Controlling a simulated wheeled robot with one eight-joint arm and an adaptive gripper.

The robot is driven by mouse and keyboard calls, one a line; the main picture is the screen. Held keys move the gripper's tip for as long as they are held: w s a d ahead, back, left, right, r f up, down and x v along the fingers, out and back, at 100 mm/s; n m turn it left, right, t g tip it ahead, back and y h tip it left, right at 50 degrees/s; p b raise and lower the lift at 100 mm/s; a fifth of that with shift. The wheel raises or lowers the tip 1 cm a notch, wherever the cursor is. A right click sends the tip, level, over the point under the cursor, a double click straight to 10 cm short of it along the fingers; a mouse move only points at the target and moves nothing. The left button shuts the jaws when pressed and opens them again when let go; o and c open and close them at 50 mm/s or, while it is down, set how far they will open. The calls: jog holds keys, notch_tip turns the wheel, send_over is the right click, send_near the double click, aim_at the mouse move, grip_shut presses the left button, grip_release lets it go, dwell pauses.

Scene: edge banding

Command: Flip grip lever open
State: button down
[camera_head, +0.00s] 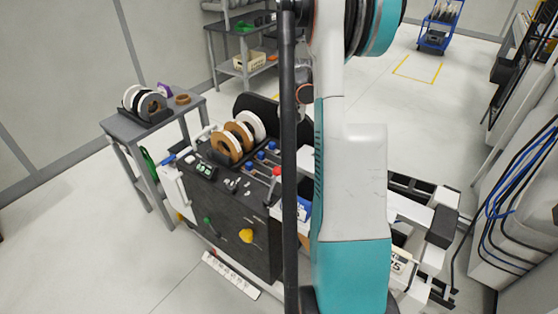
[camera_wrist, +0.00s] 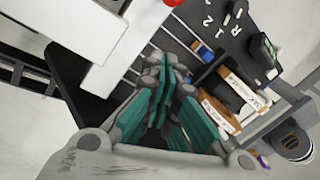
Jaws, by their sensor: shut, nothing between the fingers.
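The edge banding machine (camera_head: 232,215) stands in the middle of the head view, with a dark front panel and banding rolls on top. I cannot tell for certain which part is the grip lever. A red-tipped part (camera_head: 277,171) and blue knobs (camera_head: 260,154) sit on the machine's top, and a red end (camera_wrist: 172,2) shows at the top edge of the wrist view. My gripper (camera_wrist: 172,78), with teal fingers, is shut and empty above the machine.
A yellow knob (camera_head: 246,236) and a green knob (camera_head: 208,220) stick out of the front panel. A grey side table (camera_head: 125,128) with rolls stands at the left. A white block (camera_wrist: 105,60) lies close left of my fingers. Open floor lies in front.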

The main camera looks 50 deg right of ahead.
jog(key=shift+f, duration=0.1)
jog(key=a+f+b, duration=0.1)
jog(key=f, duration=0.1)
jog(key=a+f+b, duration=0.1)
jog(key=f, duration=0.2)
jog(key=a+f+b, duration=0.1)
jog(key=f, duration=0.2)
jog(key=shift+s+a+f, duration=0.1)
jog(key=shift+a+f, duration=0.1)
jog(key=shift+f, duration=0.05)
jog(key=shift+s+a+r, duration=0.15)
jog(key=shift+s+a, duration=0.1)
jog(key=shift+a, duration=0.1)
